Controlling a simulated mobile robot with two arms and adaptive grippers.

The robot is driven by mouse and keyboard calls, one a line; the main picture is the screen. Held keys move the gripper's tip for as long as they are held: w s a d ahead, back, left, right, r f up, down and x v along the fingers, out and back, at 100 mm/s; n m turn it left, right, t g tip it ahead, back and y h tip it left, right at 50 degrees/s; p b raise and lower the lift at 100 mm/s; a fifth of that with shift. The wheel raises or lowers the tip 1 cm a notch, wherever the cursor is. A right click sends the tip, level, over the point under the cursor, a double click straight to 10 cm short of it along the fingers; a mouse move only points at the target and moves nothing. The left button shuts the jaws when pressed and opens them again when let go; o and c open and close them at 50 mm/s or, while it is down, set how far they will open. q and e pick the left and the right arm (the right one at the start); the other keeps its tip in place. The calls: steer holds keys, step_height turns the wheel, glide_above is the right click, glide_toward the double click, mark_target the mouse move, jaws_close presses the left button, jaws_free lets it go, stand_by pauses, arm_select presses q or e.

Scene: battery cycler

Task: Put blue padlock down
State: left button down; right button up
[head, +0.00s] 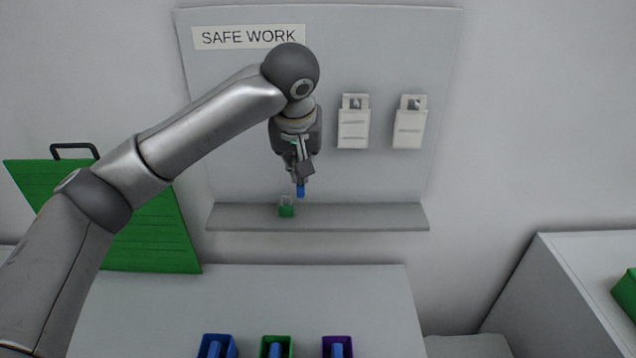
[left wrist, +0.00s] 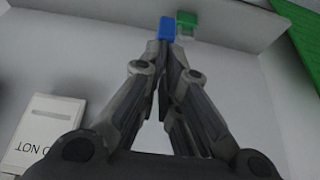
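The blue padlock (head: 300,190) is at the fingertips of my left gripper (head: 302,172), above the grey shelf (head: 360,217) of the board. It also shows in the left wrist view (left wrist: 167,28), where the fingers of my left gripper (left wrist: 170,50) close together on it. A green padlock (head: 286,211) with a pale shackle sits on the shelf, just left of and below the blue one. In the left wrist view the green padlock (left wrist: 187,19) shows close beside the blue one. My right gripper is in neither view.
Two white tag holders (head: 354,125) hang on the board right of my arm, under a "SAFE WORK" sign (head: 215,38). The shelf's right part is bare. Blue, green and purple bins (head: 337,340) stand on the table below. A green panel (head: 150,230) leans at left.

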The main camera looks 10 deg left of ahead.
arm_select(q)
steer(key=w+f+p, duration=0.1)
steer(key=f, duration=0.2)
steer(key=w+d+f+p, duration=0.1)
steer(key=w+f+p, duration=0.1)
steer(key=f, duration=0.1)
steer(key=w+d+f+p, duration=0.1)
steer(key=f, duration=0.1)
steer(key=shift+w+d+f+p, duration=0.25)
steer(key=shift+w+f+p, duration=0.05)
steer(key=shift+f+p, duration=0.1)
steer(key=shift+a+f, duration=0.1)
steer(key=shift+f, duration=0.1)
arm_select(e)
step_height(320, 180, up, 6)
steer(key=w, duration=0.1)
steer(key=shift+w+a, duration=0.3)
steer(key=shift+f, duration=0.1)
arm_select(q)
steer(key=shift+f, duration=0.15)
steer(key=c, duration=1.6)
jaws_free()
steer(key=shift+c, duration=0.2)
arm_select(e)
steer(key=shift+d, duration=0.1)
